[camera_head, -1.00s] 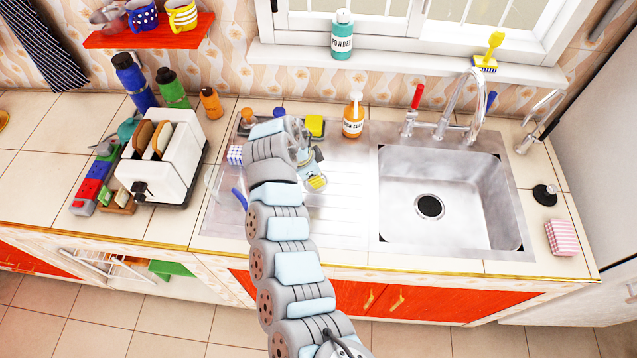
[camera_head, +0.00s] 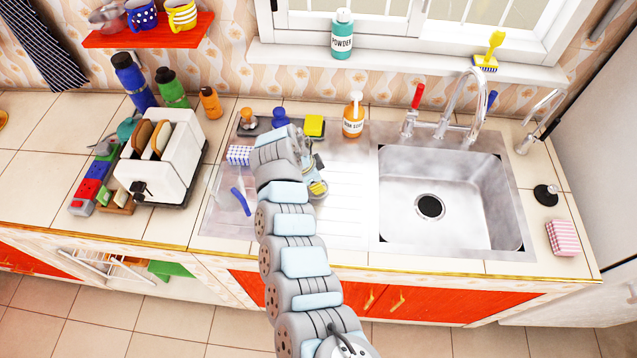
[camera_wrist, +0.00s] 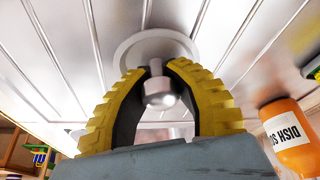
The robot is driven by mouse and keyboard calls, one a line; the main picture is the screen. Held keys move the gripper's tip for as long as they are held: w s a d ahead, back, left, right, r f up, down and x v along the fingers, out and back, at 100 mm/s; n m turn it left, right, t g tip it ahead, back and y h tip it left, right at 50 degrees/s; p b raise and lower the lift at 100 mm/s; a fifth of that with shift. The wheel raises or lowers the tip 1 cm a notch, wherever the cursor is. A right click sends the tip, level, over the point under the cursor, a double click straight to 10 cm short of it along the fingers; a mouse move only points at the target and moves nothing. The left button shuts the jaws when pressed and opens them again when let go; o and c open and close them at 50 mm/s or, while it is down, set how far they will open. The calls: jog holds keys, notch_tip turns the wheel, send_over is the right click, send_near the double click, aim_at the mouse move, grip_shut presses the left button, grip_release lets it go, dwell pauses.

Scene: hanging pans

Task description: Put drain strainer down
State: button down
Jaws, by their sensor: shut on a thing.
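The drain strainer, a pale grey disc with a short knob (camera_wrist: 158,90), shows in the wrist view between the yellow ribbed fingers of my gripper (camera_wrist: 157,72). The fingertips are shut on the knob. The strainer's disc lies against the grooved metal drainboard (camera_wrist: 75,50) in this view; I cannot tell whether it touches. In the head view my gripper (camera_head: 319,188) is low over the drainboard (camera_head: 350,208), left of the sink basin, and my arm hides part of it. The strainer is mostly hidden there.
The sink basin (camera_head: 450,180) with a dark drain is to the right. The orange dish soap bottle (camera_head: 353,118) stands behind the drainboard. The drainboard's right part is clear.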

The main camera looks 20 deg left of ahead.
jog(key=c, duration=1)
grip_release()
jog(key=shift+d+r+p, duration=0.1)
jog(key=shift+r+p, duration=0.2)
jog(key=v, duration=1.2)
jog(key=shift+f, duration=0.1)
